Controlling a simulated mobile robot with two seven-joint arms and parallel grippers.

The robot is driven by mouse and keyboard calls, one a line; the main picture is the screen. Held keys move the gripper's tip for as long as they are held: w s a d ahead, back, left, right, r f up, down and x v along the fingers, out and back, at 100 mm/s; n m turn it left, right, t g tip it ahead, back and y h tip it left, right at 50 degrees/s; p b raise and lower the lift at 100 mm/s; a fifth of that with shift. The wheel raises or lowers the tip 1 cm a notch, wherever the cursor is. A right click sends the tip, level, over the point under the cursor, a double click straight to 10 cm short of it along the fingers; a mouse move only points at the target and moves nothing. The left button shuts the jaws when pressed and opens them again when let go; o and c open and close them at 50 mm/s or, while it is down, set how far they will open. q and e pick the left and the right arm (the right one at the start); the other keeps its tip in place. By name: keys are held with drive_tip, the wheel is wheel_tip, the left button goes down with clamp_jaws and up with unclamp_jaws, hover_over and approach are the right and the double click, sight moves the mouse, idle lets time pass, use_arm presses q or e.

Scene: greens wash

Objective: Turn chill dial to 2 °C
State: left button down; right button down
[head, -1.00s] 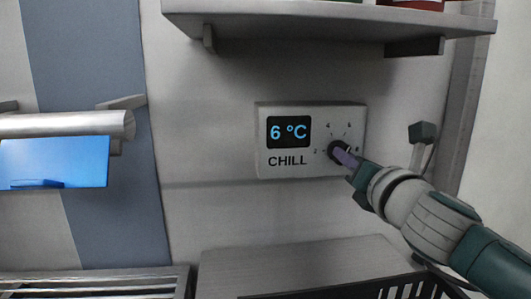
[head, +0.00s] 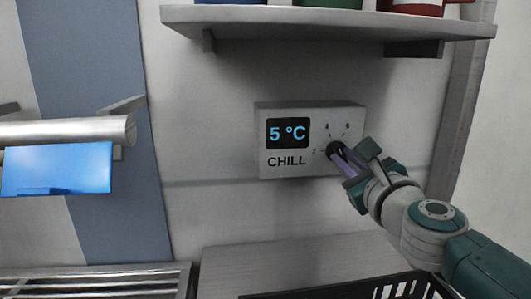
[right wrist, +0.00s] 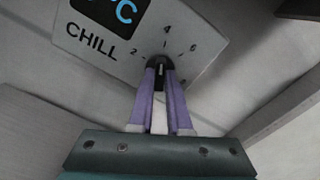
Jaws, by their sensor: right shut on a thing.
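The white chill control box (head: 309,168) is on the wall in the middle of the head view. Its display (head: 288,133) reads 5 °C, with CHILL printed below. The black dial (head: 335,151) is on the box's right side, with numbers 2, 4 and 6 around it. My right gripper (head: 343,157) is shut on the dial with its purple fingers. In the right wrist view the fingers (right wrist: 161,77) close on the dial (right wrist: 160,62), and part of the display is cut off. The left gripper is not in view.
A shelf (head: 330,22) with several containers is above the box. A black crate (head: 350,289) and a grey surface (head: 290,255) lie below. A metal roll (head: 60,132) and a blue panel (head: 57,169) are at the left.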

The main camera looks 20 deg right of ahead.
drive_tip(key=n, duration=0.6)
drive_tip(key=shift+p, duration=0.4)
drive_tip(key=n, duration=0.4)
drive_tip(key=shift+p, duration=0.3)
drive_tip(key=shift+n, duration=1.1)
drive_tip(key=c, duration=0.9)
unclamp_jaws()
drive_tip(key=shift+o, duration=0.2)
